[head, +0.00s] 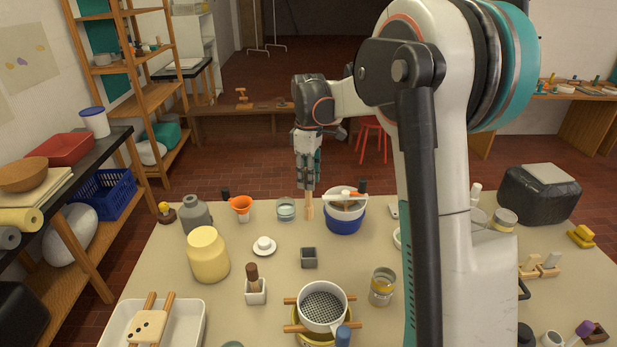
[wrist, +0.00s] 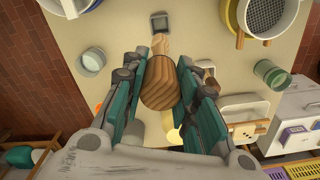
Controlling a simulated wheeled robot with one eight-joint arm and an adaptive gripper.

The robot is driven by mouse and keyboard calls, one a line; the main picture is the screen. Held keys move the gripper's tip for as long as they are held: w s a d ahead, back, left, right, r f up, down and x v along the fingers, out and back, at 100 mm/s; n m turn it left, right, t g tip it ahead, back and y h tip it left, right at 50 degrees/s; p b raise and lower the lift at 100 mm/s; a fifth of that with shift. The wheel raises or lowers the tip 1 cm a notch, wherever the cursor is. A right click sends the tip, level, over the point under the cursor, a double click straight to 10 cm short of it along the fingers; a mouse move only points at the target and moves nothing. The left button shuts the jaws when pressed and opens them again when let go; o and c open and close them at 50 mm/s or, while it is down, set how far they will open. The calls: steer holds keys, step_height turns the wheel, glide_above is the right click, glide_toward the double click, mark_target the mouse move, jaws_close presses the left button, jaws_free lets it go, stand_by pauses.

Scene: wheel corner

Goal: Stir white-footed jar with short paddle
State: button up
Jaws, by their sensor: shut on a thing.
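My gripper (head: 308,188) is shut on a light wooden paddle (head: 309,210), which hangs downward near the far side of the table. In the wrist view, the paddle's rounded striped end (wrist: 163,85) sits between the fingers of my gripper (wrist: 160,82). A clear glass jar (head: 285,209) stands upright just left of the paddle, apart from it. It also shows in the wrist view (wrist: 92,60). It seems to be the white-footed jar, but its foot is too small to make out clearly.
A blue-and-white bucket (head: 345,222) stands close right of the paddle. An orange funnel (head: 241,206) is left of the jar. A strainer (head: 322,308) stands at the front. Bare table lies between them.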

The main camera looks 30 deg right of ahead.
steer(key=shift+r+p, duration=2.2)
steer(key=shift+r, duration=1.4)
